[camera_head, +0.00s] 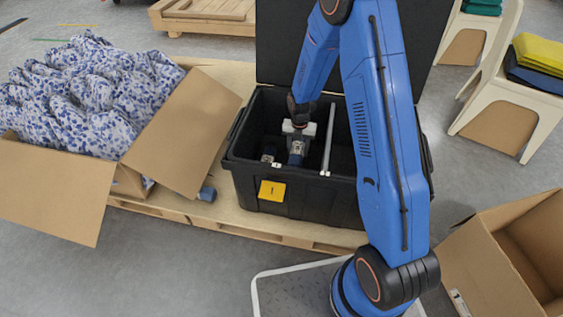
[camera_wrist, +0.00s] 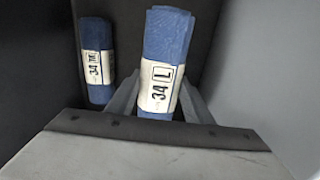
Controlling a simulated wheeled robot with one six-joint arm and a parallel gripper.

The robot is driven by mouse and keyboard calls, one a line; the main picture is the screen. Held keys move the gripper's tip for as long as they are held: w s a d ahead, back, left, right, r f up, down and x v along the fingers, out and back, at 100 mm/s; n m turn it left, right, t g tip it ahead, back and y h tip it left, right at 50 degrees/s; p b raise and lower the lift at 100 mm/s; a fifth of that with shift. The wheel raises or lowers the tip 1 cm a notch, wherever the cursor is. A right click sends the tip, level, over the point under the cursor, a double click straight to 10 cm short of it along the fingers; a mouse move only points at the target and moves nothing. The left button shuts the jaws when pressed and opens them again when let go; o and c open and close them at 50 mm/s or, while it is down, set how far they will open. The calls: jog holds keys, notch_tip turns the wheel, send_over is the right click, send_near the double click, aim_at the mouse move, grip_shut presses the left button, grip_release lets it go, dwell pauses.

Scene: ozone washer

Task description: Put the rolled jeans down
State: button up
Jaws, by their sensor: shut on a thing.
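My gripper (camera_head: 297,128) is down inside the open black case (camera_head: 310,198) and is shut on a rolled pair of jeans (camera_head: 296,152). In the wrist view, the held blue roll (camera_wrist: 168,38) has a white band marked 34 L and stands out between the two grey fingers (camera_wrist: 160,105). A second blue roll (camera_wrist: 96,35), banded 34 M, lies to its left, apart from it; it also shows in the head view (camera_head: 268,154). Whether the held roll touches the case floor I cannot tell.
A pale divider bar (camera_head: 328,140) runs inside the case, right of my gripper. The case stands on a wooden pallet (camera_head: 270,234) beside a cardboard box (camera_head: 185,135) of patterned cloth. A blue roll (camera_head: 207,193) lies near that box. An open carton (camera_head: 490,262) stands lower right.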

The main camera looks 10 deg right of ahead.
jog(key=shift+f, duration=5)
jog(key=shift+f, duration=0.1)
jog(key=o, duration=1.3)
